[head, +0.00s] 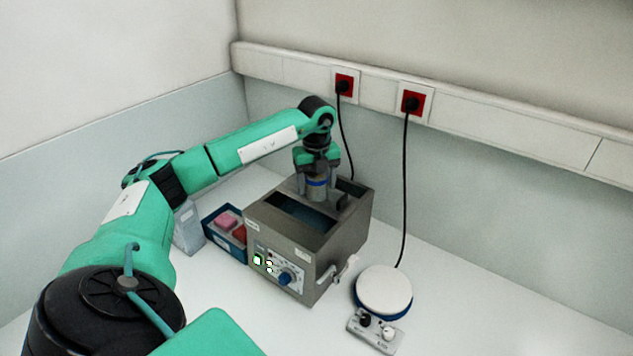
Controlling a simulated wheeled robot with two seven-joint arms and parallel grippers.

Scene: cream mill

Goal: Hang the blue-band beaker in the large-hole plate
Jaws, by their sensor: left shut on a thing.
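My left gripper (317,178) comes down from above and is shut on the blue-band beaker (317,191), a greyish vessel with a blue band. The beaker is upright over the back part of the steel water bath (280,233). A grey plate (287,187) lies across the back of the bath's top, around and below the beaker. The hole under the beaker is hidden, and I cannot tell whether the beaker's lower end is in it or just above. My right gripper is out of view.
A dark blue bin (224,246) with pink and red items stands left of the bath. A white round-topped stirrer (384,290) stands right of it. A tap (345,269) sticks out from the bath's right side. Black cords hang from wall sockets behind.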

